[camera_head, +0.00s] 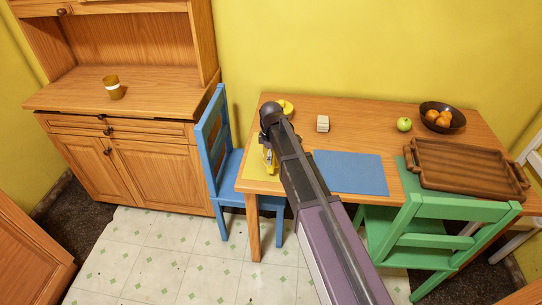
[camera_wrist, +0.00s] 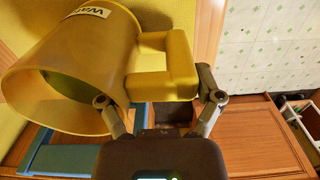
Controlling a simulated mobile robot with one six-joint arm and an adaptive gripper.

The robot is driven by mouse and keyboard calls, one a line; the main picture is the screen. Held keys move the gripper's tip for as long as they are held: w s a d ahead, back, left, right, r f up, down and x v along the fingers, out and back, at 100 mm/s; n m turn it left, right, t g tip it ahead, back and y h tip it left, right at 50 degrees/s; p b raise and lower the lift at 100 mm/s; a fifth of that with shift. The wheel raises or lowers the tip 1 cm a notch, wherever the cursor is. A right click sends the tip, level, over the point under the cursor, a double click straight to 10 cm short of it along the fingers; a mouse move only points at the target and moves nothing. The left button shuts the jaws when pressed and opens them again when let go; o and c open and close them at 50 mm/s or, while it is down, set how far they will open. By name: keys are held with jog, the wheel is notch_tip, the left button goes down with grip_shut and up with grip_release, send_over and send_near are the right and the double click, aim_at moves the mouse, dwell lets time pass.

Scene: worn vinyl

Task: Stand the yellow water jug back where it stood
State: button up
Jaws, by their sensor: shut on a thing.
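The yellow water jug (camera_wrist: 100,55) fills the left of the wrist view, its wide open rim towards the lower left and a white label, partly cut off, near the top. My gripper (camera_wrist: 160,92) is shut on the jug's blocky handle (camera_wrist: 178,62), one finger at each side of it. In the head view my arm hides most of the gripper and jug, above the left end of the table (camera_head: 375,115). A yellow mat (camera_head: 254,168) lies there. I cannot tell whether the jug touches it.
A blue chair (camera_head: 212,140) stands at the table's left end. A mug (camera_head: 113,88) stands on the cabinet.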

jog(key=o, duration=1.1)
jog(key=shift+r, duration=0.25)
jog(key=shift+r+p, duration=3.7)
jog(key=shift+p, duration=0.25)
jog(key=shift+d, duration=0.1)
jog(key=s+d+m, duration=0.5)
jog(key=s+d, duration=0.1)
jog(key=d, duration=0.2)
jog(key=s+d+m, duration=0.6)
jog(key=d, duration=0.1)
jog(key=s+d+m, duration=0.6)
jog(key=s+d, duration=0.1)
jog(key=d, duration=0.1)
jog(key=shift+d, duration=0.3)
